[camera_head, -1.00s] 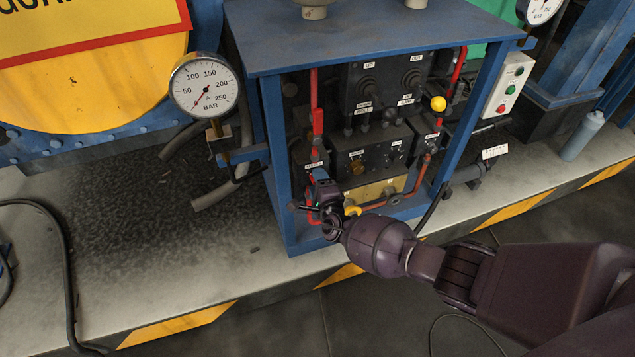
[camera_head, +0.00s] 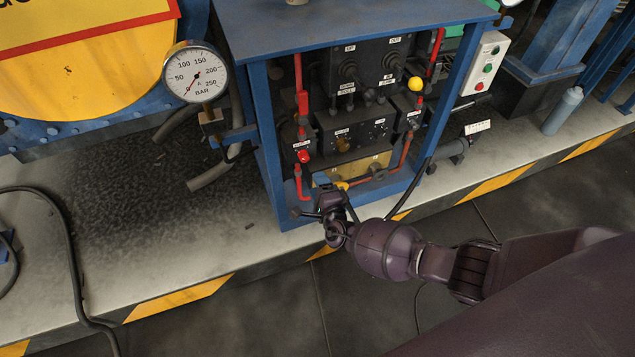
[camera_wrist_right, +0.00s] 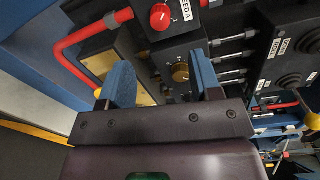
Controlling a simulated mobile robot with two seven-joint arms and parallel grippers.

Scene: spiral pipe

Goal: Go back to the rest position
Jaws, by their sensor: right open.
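My right gripper (camera_head: 328,194) is at the lower front of the blue cabinet (camera_head: 262,130), with its arm coming in from the right. In the right wrist view the gripper (camera_wrist_right: 165,85) shows its two blue fingers apart, with nothing held between them. Beyond the fingers are a red knob (camera_wrist_right: 161,17) and a brass-coloured knob (camera_wrist_right: 181,72) on dark blocks. The red knob also shows in the head view (camera_head: 304,156), up and left of the gripper. My left gripper is not in view.
A pressure gauge (camera_head: 195,73) sticks out left of the cabinet. Red pipes (camera_head: 299,78) and a yellow ball knob (camera_head: 415,84) are inside it. A button box (camera_head: 484,63) and a grey bottle (camera_head: 562,111) stand to the right.

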